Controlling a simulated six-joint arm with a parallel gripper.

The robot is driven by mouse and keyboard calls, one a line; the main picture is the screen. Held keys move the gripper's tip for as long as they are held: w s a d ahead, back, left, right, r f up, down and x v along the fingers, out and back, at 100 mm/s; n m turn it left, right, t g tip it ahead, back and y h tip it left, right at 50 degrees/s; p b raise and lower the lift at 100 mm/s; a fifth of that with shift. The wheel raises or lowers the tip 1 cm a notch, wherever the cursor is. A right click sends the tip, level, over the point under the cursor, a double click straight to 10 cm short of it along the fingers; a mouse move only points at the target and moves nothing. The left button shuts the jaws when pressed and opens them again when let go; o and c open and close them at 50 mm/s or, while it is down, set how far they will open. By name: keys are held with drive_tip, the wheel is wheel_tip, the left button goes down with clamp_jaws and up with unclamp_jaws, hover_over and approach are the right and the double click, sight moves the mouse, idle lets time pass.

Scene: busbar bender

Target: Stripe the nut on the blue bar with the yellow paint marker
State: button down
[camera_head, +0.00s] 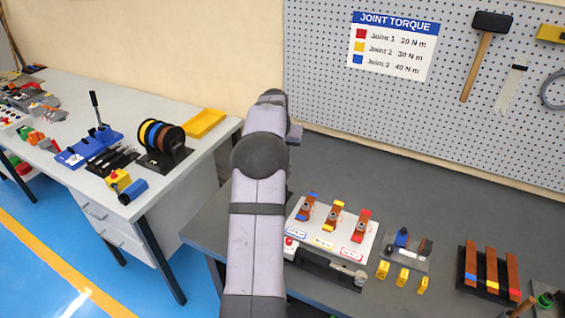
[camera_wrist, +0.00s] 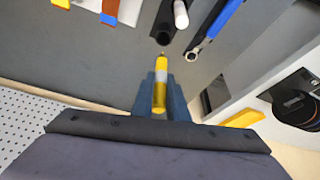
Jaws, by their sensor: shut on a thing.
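My gripper (camera_wrist: 161,90) is shut on the yellow paint marker (camera_wrist: 160,92), whose tip points up the wrist view. The marker is over the dark bench, apart from the bars. The blue-ended copper bar (camera_head: 309,203) is the leftmost of three bars on the white fixture (camera_head: 345,240) in the head view, with a small grey nut (camera_head: 305,211) on it. In the wrist view only the blue end (camera_wrist: 108,19) and a little of this bar show, at the top edge; its nut is out of frame. In the head view my arm hides the gripper and marker.
Beyond the marker tip lie a black tube (camera_wrist: 164,22), a white-capped tool (camera_wrist: 181,14) and a blue-handled wrench (camera_wrist: 216,28). Right of the fixture are a grey tray (camera_head: 407,262), yellow blocks (camera_head: 403,275) and a rack of bars (camera_head: 488,292). The bench behind the fixture is clear.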

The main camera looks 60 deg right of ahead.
drive_tip(key=shift+g, duration=0.5)
wheel_tip(320, 180, up, 7)
drive_tip(key=p, duration=0.3)
drive_tip(key=shift+f, duration=0.15)
drive_tip(key=s+a+f+g+p, duration=0.2)
drive_tip(key=s+a, duration=0.4)
drive_tip(key=s, duration=0.3)
drive_tip(key=shift+s+a+f+n+p, duration=0.3)
drive_tip(key=shift+f+p, duration=0.2)
drive_tip(key=shift+f, duration=0.4)
drive_tip(key=shift+s, duration=0.1)
drive_tip(key=shift+f, duration=0.1)
drive_tip(key=shift+f+b, duration=2.05)
drive_tip(key=shift+f, duration=0.55)
drive_tip(key=shift+f+b, duration=0.3)
drive_tip(key=shift+b, duration=0.05)
